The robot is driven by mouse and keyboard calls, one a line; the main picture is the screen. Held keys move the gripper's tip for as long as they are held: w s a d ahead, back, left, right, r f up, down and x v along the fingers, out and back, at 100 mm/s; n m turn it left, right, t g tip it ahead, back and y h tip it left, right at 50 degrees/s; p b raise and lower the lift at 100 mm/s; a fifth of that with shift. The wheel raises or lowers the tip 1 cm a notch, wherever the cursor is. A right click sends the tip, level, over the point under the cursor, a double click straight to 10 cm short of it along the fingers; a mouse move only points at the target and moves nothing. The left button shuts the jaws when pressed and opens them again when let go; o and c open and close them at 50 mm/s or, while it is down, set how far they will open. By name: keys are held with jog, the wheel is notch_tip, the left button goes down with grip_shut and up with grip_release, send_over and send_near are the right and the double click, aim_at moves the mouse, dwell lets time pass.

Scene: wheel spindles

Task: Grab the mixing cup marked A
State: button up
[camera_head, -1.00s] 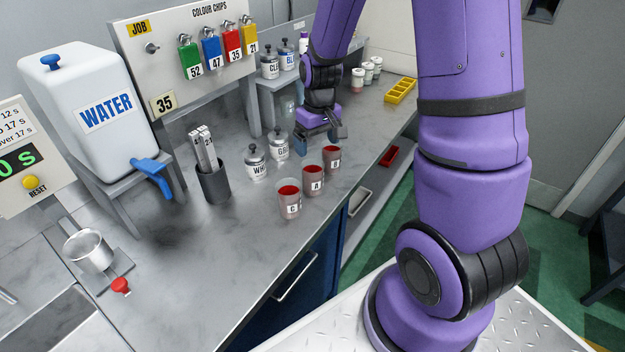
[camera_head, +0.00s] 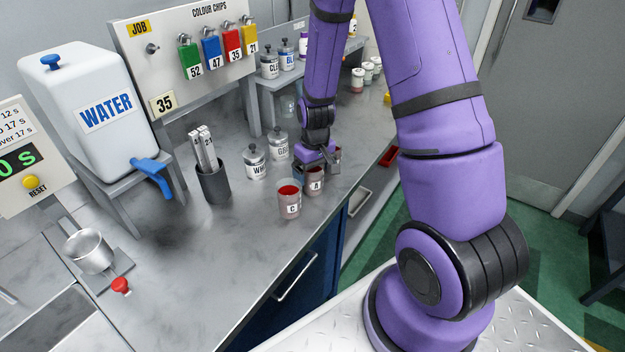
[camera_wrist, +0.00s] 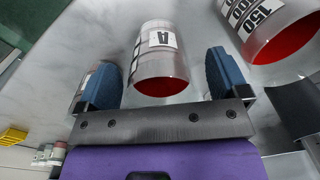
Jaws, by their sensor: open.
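The mixing cup marked A (camera_head: 314,184) stands upright on the grey bench, with a red inside. In the wrist view cup A (camera_wrist: 158,62) sits between the two blue fingers of my gripper (camera_wrist: 163,82), which are open with a gap on each side. In the head view my gripper (camera_head: 318,160) is low at cup A and partly covers its top. The cup marked C (camera_head: 289,203) stands just to the left; a cup with a red inside (camera_wrist: 280,30) shows at the right in the wrist view. Cup B is mostly hidden behind my gripper in the head view.
White labelled jars (camera_head: 256,163) stand behind the cups. A dark holder with strips (camera_head: 213,184) and the water tank (camera_head: 90,105) are farther left. The bench front (camera_head: 250,265) is clear. A shelf edge with trays (camera_head: 360,202) runs right of the cups.

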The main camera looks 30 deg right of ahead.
jog(key=shift+f, duration=1.05)
jog(key=shift+c, duration=0.4)
jog(key=c, duration=0.9)
